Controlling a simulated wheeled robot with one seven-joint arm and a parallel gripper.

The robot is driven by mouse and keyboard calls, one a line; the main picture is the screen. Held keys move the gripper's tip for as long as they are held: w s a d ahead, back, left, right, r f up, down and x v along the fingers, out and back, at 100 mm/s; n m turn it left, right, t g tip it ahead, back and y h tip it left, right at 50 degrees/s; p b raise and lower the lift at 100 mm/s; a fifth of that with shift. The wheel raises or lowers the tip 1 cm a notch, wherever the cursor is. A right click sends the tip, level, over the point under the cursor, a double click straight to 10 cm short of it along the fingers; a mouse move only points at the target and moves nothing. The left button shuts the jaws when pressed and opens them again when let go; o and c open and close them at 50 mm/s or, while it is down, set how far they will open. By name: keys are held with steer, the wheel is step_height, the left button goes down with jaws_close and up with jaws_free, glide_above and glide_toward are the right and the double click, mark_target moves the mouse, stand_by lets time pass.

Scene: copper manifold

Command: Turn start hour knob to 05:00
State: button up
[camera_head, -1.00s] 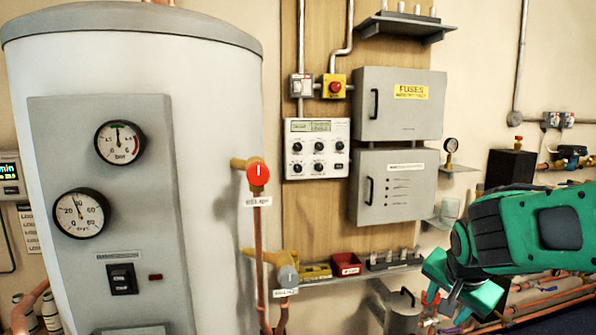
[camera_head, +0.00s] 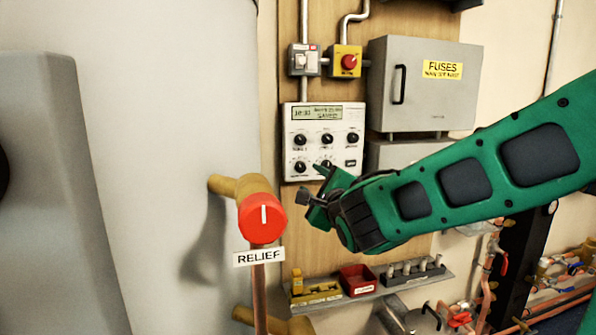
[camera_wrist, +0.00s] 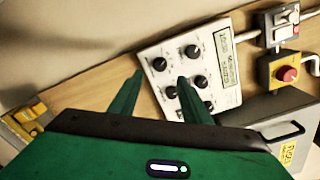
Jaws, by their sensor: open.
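A white control panel (camera_head: 326,130) with a small display (camera_head: 325,113) and several black knobs is on the wooden board. The knob labels are too small to read, so I cannot tell which is the start hour knob. My gripper (camera_head: 313,187) is open and empty, in front of the panel's lower edge. It partly overlaps the lower middle knob (camera_head: 326,165). In the wrist view, the open fingers (camera_wrist: 159,82) point at the panel (camera_wrist: 222,45), with a black knob (camera_wrist: 159,64) just beyond the gap between them. I see no contact.
A red relief valve knob (camera_head: 263,217) stands close in front, left of my gripper. Grey fuse box (camera_head: 425,90) is right of the panel, red emergency button (camera_head: 348,62) above. A shelf (camera_head: 400,287) with a red bin (camera_head: 357,279) lies below.

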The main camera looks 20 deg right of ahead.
mark_target(300, 169)
steer(key=w, duration=1)
steer(key=shift+w+d, duration=0.1)
steer(key=shift+w, duration=0.25)
steer(key=shift+c, duration=0.5)
steer(key=c, duration=0.9)
